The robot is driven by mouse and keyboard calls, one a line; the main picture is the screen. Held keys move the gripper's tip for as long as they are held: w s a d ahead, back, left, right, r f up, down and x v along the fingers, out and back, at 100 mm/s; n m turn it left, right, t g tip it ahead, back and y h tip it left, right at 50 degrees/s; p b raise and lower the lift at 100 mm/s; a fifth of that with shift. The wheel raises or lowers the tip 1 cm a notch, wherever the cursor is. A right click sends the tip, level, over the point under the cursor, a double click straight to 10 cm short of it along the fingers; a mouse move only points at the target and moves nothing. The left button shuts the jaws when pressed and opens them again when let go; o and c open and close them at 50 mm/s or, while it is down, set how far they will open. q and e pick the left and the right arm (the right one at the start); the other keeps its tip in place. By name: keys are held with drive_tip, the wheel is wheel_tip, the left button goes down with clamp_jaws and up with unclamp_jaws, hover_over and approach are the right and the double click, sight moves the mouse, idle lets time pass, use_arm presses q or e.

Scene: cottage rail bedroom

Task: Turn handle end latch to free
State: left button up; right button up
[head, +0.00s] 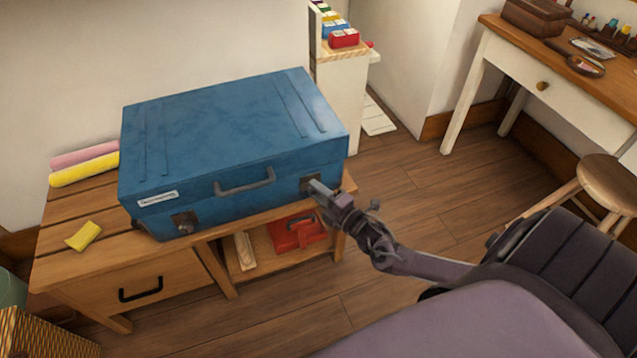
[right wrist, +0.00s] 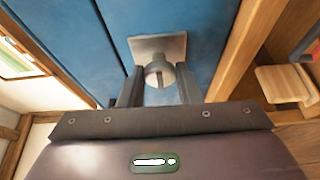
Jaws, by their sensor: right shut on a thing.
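A blue case (head: 235,140) lies flat and closed on a wooden bench, with a grey handle (head: 245,182) on its front. A square metal latch (head: 311,183) sits on the front near the right end; another latch (head: 184,222) sits near the left end. My right gripper (head: 318,190) is at the right latch. In the right wrist view, the latch's square plate (right wrist: 158,46) and round slotted knob (right wrist: 158,70) show, and my right gripper (right wrist: 159,78) has its fingers shut on the knob, one on each side. My left gripper is out of view.
The bench (head: 75,235) has a drawer and an open shelf holding a red box (head: 297,234). A yellow cloth (head: 83,236) and rolled items (head: 85,167) lie left of the case. A stool (head: 607,185) and desk (head: 560,70) stand right; floor between is clear.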

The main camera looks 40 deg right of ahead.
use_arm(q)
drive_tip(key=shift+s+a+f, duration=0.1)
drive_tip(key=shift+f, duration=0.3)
use_arm(e)
drive_tip(key=o, duration=1)
drive_tip(key=shift+c, duration=0.2)
drive_tip(key=shift+s, duration=0.1)
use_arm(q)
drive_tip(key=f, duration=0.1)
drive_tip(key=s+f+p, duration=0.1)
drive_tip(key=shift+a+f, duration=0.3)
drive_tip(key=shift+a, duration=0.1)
use_arm(e)
drive_tip(key=s+d, duration=0.1)
drive_tip(key=s, duration=0.6)
drive_tip(key=shift+s, duration=0.25)
drive_tip(key=shift+d, duration=0.1)
